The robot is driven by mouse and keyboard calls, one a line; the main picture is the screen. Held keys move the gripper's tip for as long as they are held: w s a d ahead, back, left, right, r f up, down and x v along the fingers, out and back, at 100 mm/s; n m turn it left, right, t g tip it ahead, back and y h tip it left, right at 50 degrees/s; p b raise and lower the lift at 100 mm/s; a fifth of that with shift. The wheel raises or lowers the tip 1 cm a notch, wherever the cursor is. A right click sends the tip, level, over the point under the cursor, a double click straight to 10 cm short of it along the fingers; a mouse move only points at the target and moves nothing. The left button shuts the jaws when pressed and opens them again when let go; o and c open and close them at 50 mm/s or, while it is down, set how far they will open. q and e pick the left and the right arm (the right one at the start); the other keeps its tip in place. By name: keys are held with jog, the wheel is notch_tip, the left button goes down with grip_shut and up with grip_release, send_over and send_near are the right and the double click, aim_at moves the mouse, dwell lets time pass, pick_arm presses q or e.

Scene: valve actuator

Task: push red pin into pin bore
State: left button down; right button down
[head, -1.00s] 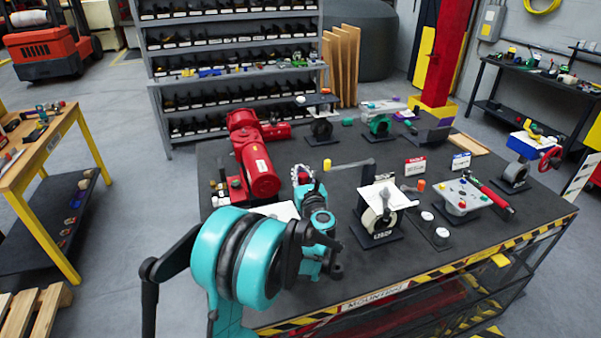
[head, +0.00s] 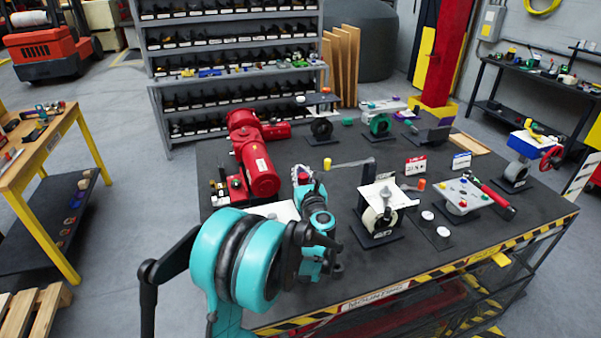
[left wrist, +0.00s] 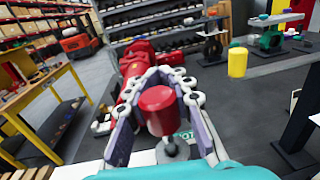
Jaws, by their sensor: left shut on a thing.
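My left gripper (head: 304,180) is over the front left part of the dark table. In the left wrist view, its linked fingers (left wrist: 160,98) are closed around a red cylinder, the red pin (left wrist: 157,108). The red pin (head: 304,172) shows only as a small patch of red in the head view. A grey metal round piece (left wrist: 172,147) shows just below it in the wrist view; I cannot tell whether it belongs to the pin. I cannot make out the pin bore. A black stand with a white plate (head: 379,194) is right of the gripper. My right gripper is not in view.
A red motor-like actuator (head: 257,165) stands behind and left of the gripper. A yellow cylinder (head: 327,163) stands near a grey lever (head: 352,163). A grey block with coloured knobs (head: 462,196) is farther right. Striped tape marks the table's front edge (head: 400,290).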

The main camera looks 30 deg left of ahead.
pick_arm(q)
jog(key=shift+f+b, duration=1)
jog(key=shift+f, duration=0.2)
jog(key=c, duration=1.2)
grip_release()
jog(key=v, duration=1.2)
jog(key=shift+r, duration=0.1)
